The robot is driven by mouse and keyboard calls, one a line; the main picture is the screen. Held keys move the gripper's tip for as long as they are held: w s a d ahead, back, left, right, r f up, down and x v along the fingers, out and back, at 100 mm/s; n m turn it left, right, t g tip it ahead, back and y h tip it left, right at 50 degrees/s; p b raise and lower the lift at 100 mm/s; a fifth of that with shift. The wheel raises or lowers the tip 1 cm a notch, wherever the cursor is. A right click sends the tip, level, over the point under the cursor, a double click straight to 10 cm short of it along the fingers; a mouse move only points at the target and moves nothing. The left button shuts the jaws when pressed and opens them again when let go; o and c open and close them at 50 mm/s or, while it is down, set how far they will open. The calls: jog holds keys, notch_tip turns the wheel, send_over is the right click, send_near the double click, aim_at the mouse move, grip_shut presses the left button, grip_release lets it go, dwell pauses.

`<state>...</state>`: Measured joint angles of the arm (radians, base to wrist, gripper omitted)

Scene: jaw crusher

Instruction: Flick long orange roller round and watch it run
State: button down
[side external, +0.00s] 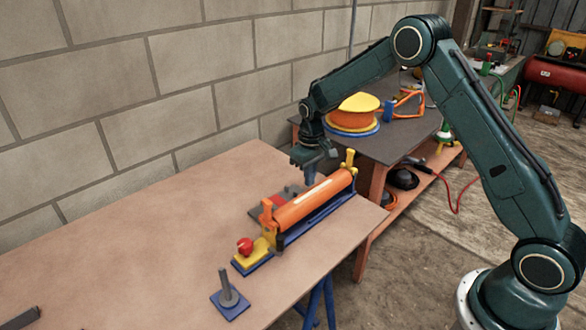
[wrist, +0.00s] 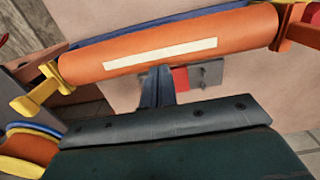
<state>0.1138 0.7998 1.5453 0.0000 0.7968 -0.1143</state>
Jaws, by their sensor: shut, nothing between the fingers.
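The long orange roller (side external: 313,201) lies on a blue base between an orange bracket and a yellow end piece on the table. In the wrist view the roller (wrist: 120,62) crosses the upper part of the picture and bears a pale stripe (wrist: 160,55). My gripper (side external: 310,180) points down just behind the roller, near its far end. In the wrist view my gripper's fingers (wrist: 157,85) are together and empty beside the roller. I cannot tell whether the fingertips touch it.
A red knob (side external: 245,245) on a yellow block stands at the roller's near end. A grey peg on a blue plate (side external: 229,298) stands nearer the front. A grey plate with a red patch (wrist: 190,77) lies beside the roller.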

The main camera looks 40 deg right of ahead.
jog(key=shift+w, duration=2.4)
jog(key=shift+f, duration=0.1)
jog(key=shift+f, duration=0.65)
